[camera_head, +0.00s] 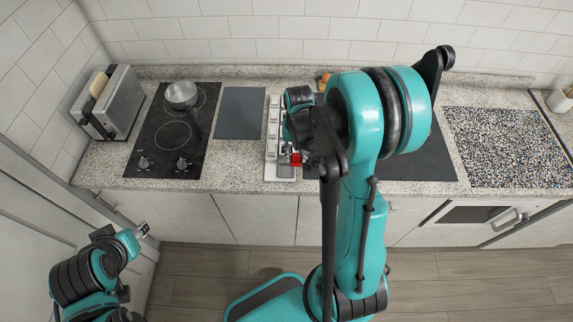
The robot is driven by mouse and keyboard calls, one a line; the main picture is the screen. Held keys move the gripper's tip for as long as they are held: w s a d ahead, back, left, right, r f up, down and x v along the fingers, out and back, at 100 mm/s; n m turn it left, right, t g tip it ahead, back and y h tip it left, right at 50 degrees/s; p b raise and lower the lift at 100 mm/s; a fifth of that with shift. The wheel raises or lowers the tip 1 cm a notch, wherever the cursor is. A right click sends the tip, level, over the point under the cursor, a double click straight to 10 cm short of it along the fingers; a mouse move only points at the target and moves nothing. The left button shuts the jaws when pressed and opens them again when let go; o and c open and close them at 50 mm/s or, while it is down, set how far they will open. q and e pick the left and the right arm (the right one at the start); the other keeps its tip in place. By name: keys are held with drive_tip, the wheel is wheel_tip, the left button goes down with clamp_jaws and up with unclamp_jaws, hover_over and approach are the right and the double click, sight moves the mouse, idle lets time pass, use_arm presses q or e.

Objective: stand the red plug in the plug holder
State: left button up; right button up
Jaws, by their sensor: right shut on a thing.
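The red plug (295,159) shows as a small red patch at the front end of a long white rack (271,125) on the counter. The rack has several sections and looks like the plug holder. My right gripper (292,150) is over the rack's front right part and is shut on the red plug. The arm and gripper hide most of the plug and the rack's right side, so I cannot tell whether the plug is in a slot or above it. My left gripper (143,230) is low at the left, away from the counter; its fingers are too small to read.
A black cooktop (165,150) with a metal pot (181,94) and a toaster (110,102) stand at the left. A dark grey mat (240,112) lies left of the rack. A larger dark mat (425,165) and a speckled panel (510,145) lie to the right.

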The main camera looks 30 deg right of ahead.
drive_tip(key=shift+w+a+f, duration=0.95)
drive_tip(key=shift+w+a, duration=0.15)
drive_tip(key=shift+a, duration=0.15)
drive_tip(key=shift+f+b, duration=0.5)
drive_tip(key=shift+f, duration=1.5)
drive_tip(key=shift+f, duration=0.1)
drive_tip(key=o, duration=0.7)
drive_tip(key=shift+f, duration=0.1)
drive_tip(key=o, duration=0.4)
drive_tip(key=shift+o, duration=0.2)
